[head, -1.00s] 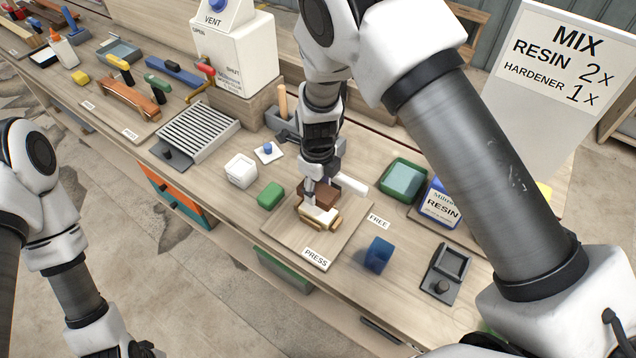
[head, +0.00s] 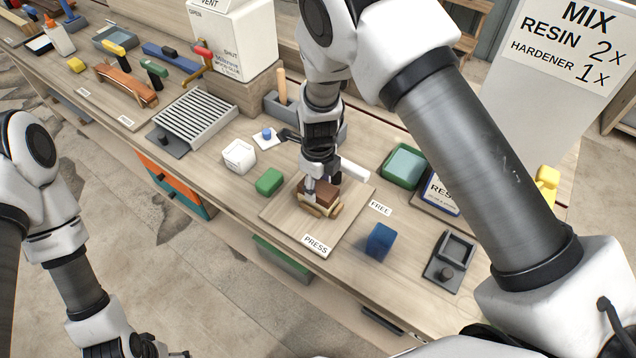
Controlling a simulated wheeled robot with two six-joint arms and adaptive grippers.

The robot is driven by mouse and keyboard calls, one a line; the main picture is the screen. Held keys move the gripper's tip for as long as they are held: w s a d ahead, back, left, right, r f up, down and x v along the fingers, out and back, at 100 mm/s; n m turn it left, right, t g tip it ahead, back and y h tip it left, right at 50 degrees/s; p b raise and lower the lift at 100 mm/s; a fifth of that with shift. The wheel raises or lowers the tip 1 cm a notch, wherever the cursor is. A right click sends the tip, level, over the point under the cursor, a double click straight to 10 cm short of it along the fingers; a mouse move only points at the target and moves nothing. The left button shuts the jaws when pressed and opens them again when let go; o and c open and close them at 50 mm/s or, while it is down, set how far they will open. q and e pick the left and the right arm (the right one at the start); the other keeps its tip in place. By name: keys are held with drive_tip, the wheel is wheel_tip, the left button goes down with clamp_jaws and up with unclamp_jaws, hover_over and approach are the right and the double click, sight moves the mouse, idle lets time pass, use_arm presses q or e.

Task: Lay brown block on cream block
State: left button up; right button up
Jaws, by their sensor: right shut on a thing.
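The brown block (head: 323,188) is at the wooden press board (head: 346,212), between the fingers of my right gripper (head: 321,190). My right gripper points down and is shut on the brown block. Pale tan pieces (head: 318,211) show just below and in front of the brown block. The cream block is mostly hidden under the brown block and fingers, and I cannot tell whether the two touch. My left gripper (head: 140,347) is at the bottom left edge, cut off and away from the bench, so its jaws cannot be read.
A green block (head: 269,181) and a white cube (head: 239,156) stand left of the board. A blue block (head: 380,241) stands to its right, near a dark grey holder (head: 450,262). A green tray (head: 404,166) and a resin container (head: 441,195) are behind on the right.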

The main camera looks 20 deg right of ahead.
drive_tip(key=shift+f, duration=0.35)
idle(0.6)
drive_tip(key=o, duration=1.6)
wheel_tip(320, 180, up, 8)
drive_tip(key=p, duration=0.6)
drive_tip(key=shift+f, duration=0.1)
